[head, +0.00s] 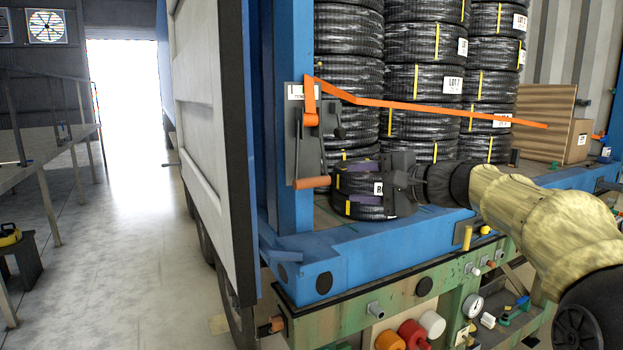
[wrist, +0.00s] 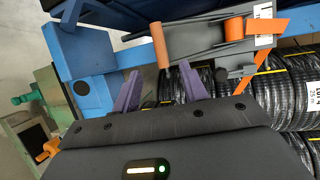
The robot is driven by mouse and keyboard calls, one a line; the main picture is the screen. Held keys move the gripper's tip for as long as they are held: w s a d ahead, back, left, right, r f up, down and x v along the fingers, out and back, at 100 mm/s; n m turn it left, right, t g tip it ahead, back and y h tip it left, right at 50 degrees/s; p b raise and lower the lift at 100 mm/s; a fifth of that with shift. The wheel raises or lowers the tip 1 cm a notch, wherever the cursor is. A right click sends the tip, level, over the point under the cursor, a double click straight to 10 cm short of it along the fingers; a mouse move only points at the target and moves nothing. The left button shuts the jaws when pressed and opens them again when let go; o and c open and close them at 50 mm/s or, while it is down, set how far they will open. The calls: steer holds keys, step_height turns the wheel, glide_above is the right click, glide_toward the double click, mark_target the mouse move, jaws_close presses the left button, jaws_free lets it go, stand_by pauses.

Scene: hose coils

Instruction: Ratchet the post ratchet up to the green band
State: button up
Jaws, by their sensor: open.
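The post ratchet (head: 306,140) is a grey plate mechanism on the blue corner post. An orange strap (head: 430,106) runs from its top to the right across the coils. Its orange-tipped handle (head: 312,182) sticks out low at the left. My gripper (head: 337,179) is just right of the handle, with purple fingers apart and nothing between them. In the wrist view, the handle's orange grip (wrist: 158,45) lies just ahead of my open fingers (wrist: 160,70), roughly centred on the gap. A white label (head: 296,92) sits atop the ratchet, too small to read. I cannot make out a green band.
Stacked black hose coils (head: 422,80) stand behind the strap on the blue bed (head: 370,240). A white door panel (head: 215,110) stands open left of the post. A green frame (head: 360,300) with a gauge and fittings is below.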

mark_target(316, 183)
steer(key=p+x, duration=0.4)
steer(key=x, duration=0.9)
steer(key=shift+s+p, duration=0.1)
steer(key=shift+p, duration=0.3)
jaws_close()
